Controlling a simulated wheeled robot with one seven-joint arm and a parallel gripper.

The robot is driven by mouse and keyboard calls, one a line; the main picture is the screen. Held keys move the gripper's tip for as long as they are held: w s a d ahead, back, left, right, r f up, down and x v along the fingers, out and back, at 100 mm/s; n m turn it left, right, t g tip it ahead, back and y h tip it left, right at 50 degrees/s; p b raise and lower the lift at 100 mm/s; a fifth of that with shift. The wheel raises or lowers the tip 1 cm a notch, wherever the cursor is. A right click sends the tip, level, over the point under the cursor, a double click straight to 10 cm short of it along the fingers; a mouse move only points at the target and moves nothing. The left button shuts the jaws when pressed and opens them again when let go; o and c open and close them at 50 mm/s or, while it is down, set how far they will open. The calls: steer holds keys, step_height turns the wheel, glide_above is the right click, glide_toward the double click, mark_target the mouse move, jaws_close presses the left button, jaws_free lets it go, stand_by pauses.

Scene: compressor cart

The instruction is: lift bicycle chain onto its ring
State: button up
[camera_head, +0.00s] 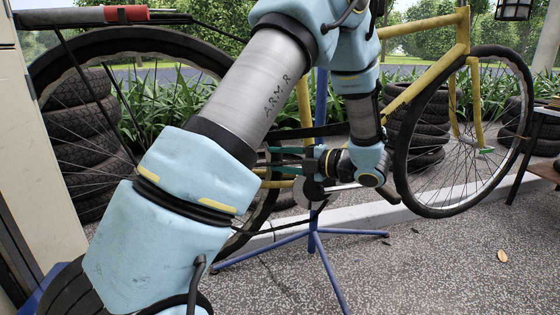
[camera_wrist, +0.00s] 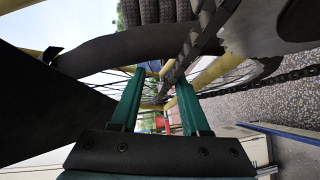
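My gripper (camera_wrist: 158,78) has two green fingers set apart, with a visible gap between the tips. In the wrist view the dark bicycle chain (camera_wrist: 196,42) runs diagonally down from the top toward the right fingertip. I cannot tell whether it touches that finger. Another stretch of chain (camera_wrist: 270,82) shows at the right, below a dark grey rounded part (camera_wrist: 292,25) that may be the ring. In the head view my gripper (camera_head: 270,160) points left beside the yellow frame and rear wheel. My wrist and arm hide most of the ring area there.
The yellow bicycle (camera_head: 440,24) is held at a blue stand (camera_head: 314,240) with spread legs. Its front wheel (camera_head: 462,130) is at right and its rear wheel (camera_head: 62,95) at left. Stacked tyres (camera_head: 80,130) stand behind. The floor at right is mostly clear.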

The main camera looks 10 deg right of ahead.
steer(key=p+v, duration=0.1)
steer(key=v, duration=1)
steer(key=shift+p, duration=0.3)
steer(key=shift+f, duration=0.1)
